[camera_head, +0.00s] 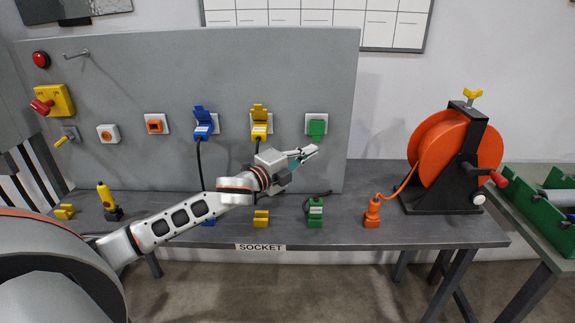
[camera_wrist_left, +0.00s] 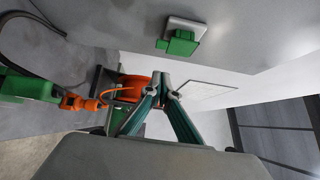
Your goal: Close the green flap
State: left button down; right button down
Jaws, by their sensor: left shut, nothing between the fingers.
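The green flap (camera_head: 317,128) is on a white wall plate at the right of the grey panel. It lies down over the front of its socket; I cannot tell whether it is fully flush. In the left wrist view the green flap (camera_wrist_left: 181,43) shows on its plate at the top, apart from the fingers. My left gripper (camera_head: 309,152) is just below the flap, shut and empty, with its fingertips pointing right. Its fingertips meet in the left wrist view (camera_wrist_left: 165,88). My right gripper is not in view.
Blue (camera_head: 203,122) and yellow (camera_head: 259,122) sockets with raised flaps are left of the green one. A green plug (camera_head: 315,213) and an orange plug (camera_head: 372,212) stand on the table (camera_head: 345,234). An orange cable reel (camera_head: 440,145) stands at right.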

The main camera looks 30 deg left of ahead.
pick_arm(q)
jog(key=v, duration=0.8)
jog(key=shift+a+b, duration=0.3)
jog(key=s+d+f+n, duration=0.1)
jog(key=f, duration=0.4)
jog(key=s+d+f+n+g, duration=0.1)
jog(key=s+f+n, duration=0.1)
jog(key=f, duration=0.3)
jog(key=s+d+f+n, duration=0.2)
jog(key=f, duration=0.3)
jog(key=shift+f+g+y, duration=0.2)
jog(key=shift+g+y, duration=0.2)
jog(key=s+d+f+n+g, duration=0.2)
jog(key=s+d+f+n, duration=0.3)
jog(key=s+f, duration=0.6)
jog(key=s+d+f+n+g, duration=0.3)
jog(key=s+d+f+n, duration=0.3)
jog(key=s+f, duration=0.5)
notch_tip(320, 180, down, 2)
jog(key=shift+d+n+y, duration=0.3)
jog(key=shift+d+y, duration=0.1)
jog(key=shift+d, duration=0.75)
